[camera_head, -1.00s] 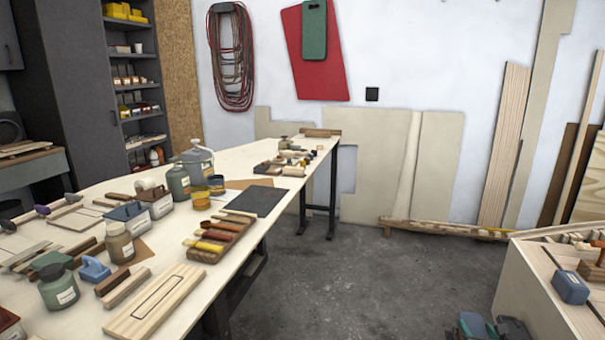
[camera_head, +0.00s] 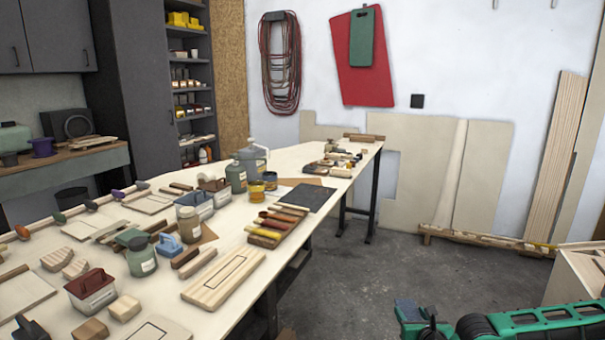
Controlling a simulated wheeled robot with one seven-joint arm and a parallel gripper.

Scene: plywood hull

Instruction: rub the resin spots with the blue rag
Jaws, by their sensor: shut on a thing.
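My green and black arm crosses the bottom right corner, in front of the floor and near the hull.
A long workbench (camera_head: 225,279) fills the left, crowded with jars, blocks and tools. A small blue tool (camera_head: 168,246) lies among them. Boards (camera_head: 405,165) lean on the back wall. Grey floor (camera_head: 375,275) is clear between bench and hull.

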